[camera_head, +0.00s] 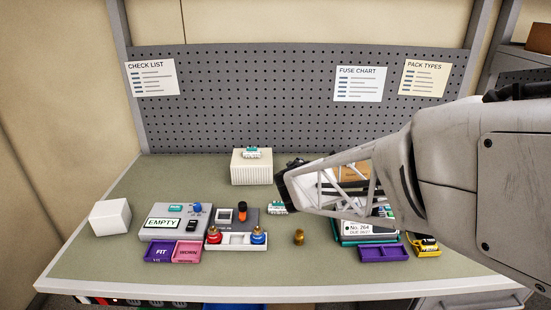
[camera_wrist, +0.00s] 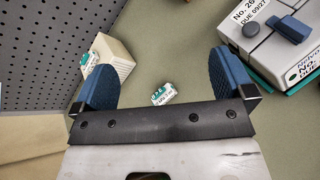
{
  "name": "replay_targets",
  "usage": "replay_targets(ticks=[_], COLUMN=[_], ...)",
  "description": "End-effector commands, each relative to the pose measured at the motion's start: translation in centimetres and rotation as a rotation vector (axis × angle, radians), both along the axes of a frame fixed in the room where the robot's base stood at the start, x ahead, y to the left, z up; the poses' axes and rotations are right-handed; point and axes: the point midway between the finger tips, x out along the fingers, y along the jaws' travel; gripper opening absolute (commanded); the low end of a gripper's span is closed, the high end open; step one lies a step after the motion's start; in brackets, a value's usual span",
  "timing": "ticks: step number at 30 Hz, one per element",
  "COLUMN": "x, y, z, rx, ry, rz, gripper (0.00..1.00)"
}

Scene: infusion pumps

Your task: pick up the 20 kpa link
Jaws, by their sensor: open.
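A small white and green labelled piece (camera_head: 277,207) lies flat on the green mat, near the middle of the table. It also shows in the wrist view (camera_wrist: 163,94), in the gap between my fingers. A similar piece (camera_head: 252,152) rests on top of a white ribbed box (camera_head: 251,170) at the back. The print on both is too small to read, so I cannot tell which is the 20 kpa link. My gripper (camera_wrist: 166,76) is open and empty, with blue fingers spread on either side of the lying piece. In the head view my gripper is partly hidden by the arm.
A grey device marked EMPTY (camera_head: 163,222), purple FIT and pink trays, and a white holder (camera_head: 236,241) with red and blue knobs stand at left. A brass piece (camera_head: 299,237) stands front centre. At right are a labelled device (camera_head: 366,230), another purple tray (camera_head: 383,254) and a yellow item (camera_head: 424,244).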

Motion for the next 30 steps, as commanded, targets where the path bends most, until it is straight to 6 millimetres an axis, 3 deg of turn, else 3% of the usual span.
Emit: replay_targets(ticks=[6,12,18,30], x=[3.1,4.3,4.6,4.6], y=[5.3,8.5,9.6,9.6], z=[-4.3,-7.2,-8.2,-8.5], rx=[-0.251,-0.41,-0.464,-0.464], ry=[0.031,0.046,0.05,0.05], rz=[0.277,0.446,0.503,0.503], gripper=[1.0,1.0,1.0,1.0])
